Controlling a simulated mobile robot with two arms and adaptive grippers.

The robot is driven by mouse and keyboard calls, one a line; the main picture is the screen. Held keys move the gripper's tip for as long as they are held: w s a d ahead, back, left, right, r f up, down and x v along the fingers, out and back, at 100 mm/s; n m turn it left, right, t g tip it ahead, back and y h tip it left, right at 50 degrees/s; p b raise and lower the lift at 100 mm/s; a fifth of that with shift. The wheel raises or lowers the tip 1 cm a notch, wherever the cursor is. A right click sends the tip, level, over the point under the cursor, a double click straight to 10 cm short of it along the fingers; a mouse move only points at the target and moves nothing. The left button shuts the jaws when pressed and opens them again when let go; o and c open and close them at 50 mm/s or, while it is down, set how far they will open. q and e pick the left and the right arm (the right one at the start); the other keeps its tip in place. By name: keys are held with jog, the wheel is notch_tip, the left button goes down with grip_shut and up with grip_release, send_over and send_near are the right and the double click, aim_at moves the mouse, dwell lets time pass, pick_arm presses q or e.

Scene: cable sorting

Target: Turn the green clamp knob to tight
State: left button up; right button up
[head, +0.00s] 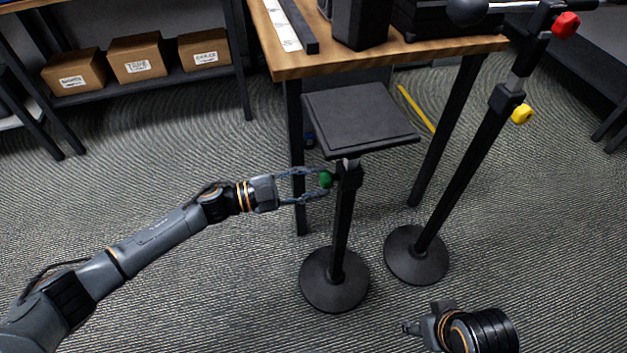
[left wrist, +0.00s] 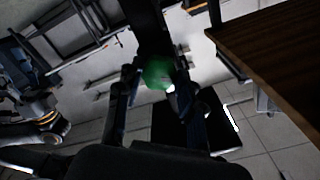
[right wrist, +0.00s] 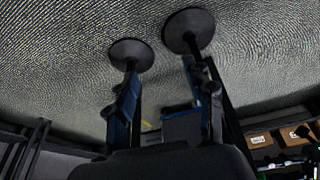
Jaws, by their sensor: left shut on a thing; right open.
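The green clamp knob (head: 326,179) sticks out to the left from the collar of a black stand (head: 342,215) with a flat square top (head: 360,117). My left gripper (head: 324,184) reaches in from the left and is shut on the knob, one finger above it and one below. In the left wrist view the green knob (left wrist: 158,73) sits between the two fingers. How far the knob is turned cannot be told. My right gripper (head: 408,327) is low at the front right, away from the stand. In the right wrist view its fingers (right wrist: 165,100) are apart with nothing gripped.
A second stand (head: 470,165) with a yellow knob (head: 521,114) and a red knob (head: 565,25) stands to the right. A wooden table (head: 450,47) is behind the stands. Cardboard boxes (head: 137,57) sit on a shelf at the back left. The carpet at front left is clear.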

pick_arm(q)
jog(key=m, duration=0.2)
jog(key=shift+m, duration=0.4)
jog(key=m+b, duration=0.1)
jog(key=m, duration=0.2)
jog(key=shift+m, duration=0.3)
jog(key=m+b, duration=0.2)
jog(key=m, duration=0.3)
jog(key=shift+m+b, duration=0.35)
jog(key=shift+m, duration=0.15)
pick_arm(e)
jog(key=w+a+r+t, duration=0.1)
jog(key=w+a+t, duration=0.1)
jog(key=w, duration=0.3)
jog(key=w+a+r+t+y, duration=0.1)
jog(key=w+r+t, duration=0.1)
jog(key=w+t, duration=0.2)
jog(key=shift+w+a+r+t+y, duration=0.3)
jog(key=shift+w+a, duration=0.05)
jog(key=shift+w, duration=0.75)
pick_arm(q)
jog(key=o, duration=1.2)
jog(key=shift+r, duration=0.1)
